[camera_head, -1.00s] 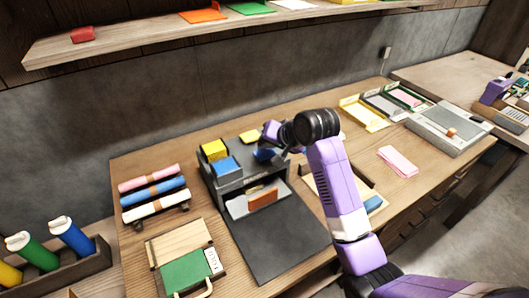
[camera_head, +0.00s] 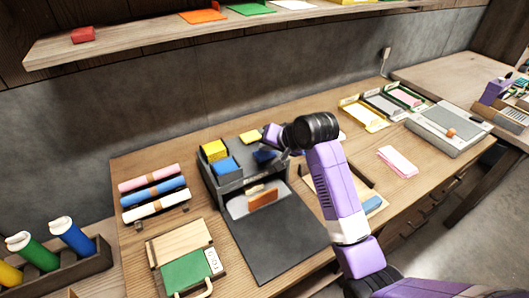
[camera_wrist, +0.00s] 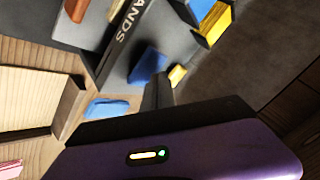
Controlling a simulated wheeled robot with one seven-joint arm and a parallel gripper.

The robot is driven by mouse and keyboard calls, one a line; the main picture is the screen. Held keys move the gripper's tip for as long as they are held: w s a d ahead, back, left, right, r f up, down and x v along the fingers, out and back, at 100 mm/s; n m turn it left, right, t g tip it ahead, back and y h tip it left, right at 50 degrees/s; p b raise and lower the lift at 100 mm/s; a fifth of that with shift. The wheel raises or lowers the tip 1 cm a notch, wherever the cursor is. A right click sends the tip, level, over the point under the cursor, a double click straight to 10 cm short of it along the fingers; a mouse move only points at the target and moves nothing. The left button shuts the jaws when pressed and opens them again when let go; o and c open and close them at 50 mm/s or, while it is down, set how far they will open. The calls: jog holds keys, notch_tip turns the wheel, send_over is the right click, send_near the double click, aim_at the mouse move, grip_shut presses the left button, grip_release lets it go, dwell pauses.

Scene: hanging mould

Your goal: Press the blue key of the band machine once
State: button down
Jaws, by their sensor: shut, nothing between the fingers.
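The band machine (camera_head: 228,187) is a dark grey box on the bench, with part of its "BANDS" lettering in the wrist view (camera_wrist: 124,27). Its blue key (camera_head: 266,156) is on the right of its top, in front of a yellow key (camera_head: 249,137). In the wrist view the blue key (camera_wrist: 147,66) lies just beyond my shut, empty fingers (camera_wrist: 158,88). The yellow key (camera_wrist: 177,75) is partly hidden behind them. I cannot tell whether the fingertips touch the blue key. In the head view my fingers are mostly hidden by my wrist.
Yellow (camera_head: 214,150) and blue blocks (camera_head: 227,166) stand on the machine's left top. A brown block (camera_head: 263,198) lies in its front opening, above a dark mat (camera_head: 275,245). Coloured rolls (camera_head: 154,201) lie left. A wooden tray and blue piece (camera_head: 372,204) are right.

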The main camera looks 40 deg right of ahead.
aim_at(266, 154)
jog(key=shift+f+b, duration=0.35)
jog(key=shift+f, duration=0.55)
dwell(0.8)
dwell(0.4)
jog(key=shift+r+p, duration=1.3)
jog(key=shift+p, duration=0.05)
notch_tip(266, 154, up, 5)
jog(key=p, duration=0.5)
dwell(0.4)
